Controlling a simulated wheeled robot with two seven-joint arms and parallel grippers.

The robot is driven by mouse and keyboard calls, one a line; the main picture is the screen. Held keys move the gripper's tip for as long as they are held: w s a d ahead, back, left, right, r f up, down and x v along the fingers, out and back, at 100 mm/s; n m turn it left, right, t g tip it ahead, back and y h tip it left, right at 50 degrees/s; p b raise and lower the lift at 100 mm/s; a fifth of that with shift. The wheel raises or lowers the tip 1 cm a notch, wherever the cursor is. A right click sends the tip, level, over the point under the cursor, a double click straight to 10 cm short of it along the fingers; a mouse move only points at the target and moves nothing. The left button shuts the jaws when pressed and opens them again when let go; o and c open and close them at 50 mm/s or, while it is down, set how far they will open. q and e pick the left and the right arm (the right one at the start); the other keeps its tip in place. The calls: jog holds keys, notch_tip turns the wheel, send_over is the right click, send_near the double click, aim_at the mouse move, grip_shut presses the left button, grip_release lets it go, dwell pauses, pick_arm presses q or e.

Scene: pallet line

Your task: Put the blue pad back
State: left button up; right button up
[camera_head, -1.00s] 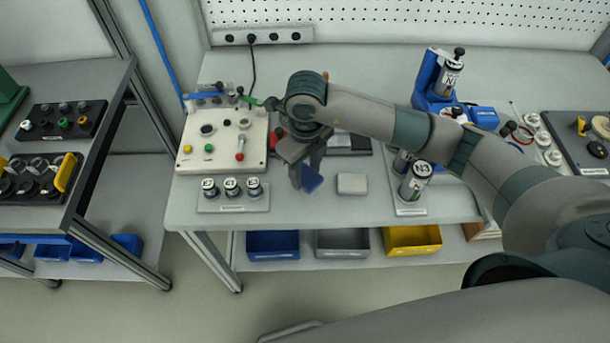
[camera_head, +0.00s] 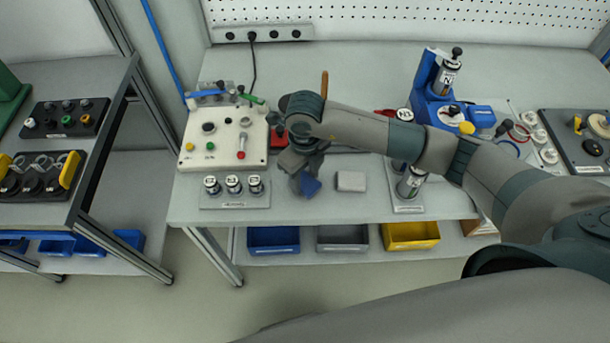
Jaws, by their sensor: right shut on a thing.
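The blue pad (camera_head: 312,187) is a small dark blue piece at the fingertips of my right gripper (camera_head: 303,182). The gripper points down and is shut on the pad. It is over the front middle of the bench (camera_head: 290,212), and I cannot tell whether the pad touches the bench top. A light grey pad (camera_head: 350,181) lies flat just to the right of the blue pad. My right wrist and forearm hide part of the bench behind the gripper. My left gripper is not in view.
A control panel (camera_head: 196,157) with buttons and a rack of several canisters (camera_head: 236,200) stand left of the gripper. A blue fixture (camera_head: 430,85) and a canister (camera_head: 411,181) stand on the right. Blue (camera_head: 273,250), grey and yellow bins are below.

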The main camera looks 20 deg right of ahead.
jog(key=shift+f, duration=0.15)
jog(key=o, duration=1)
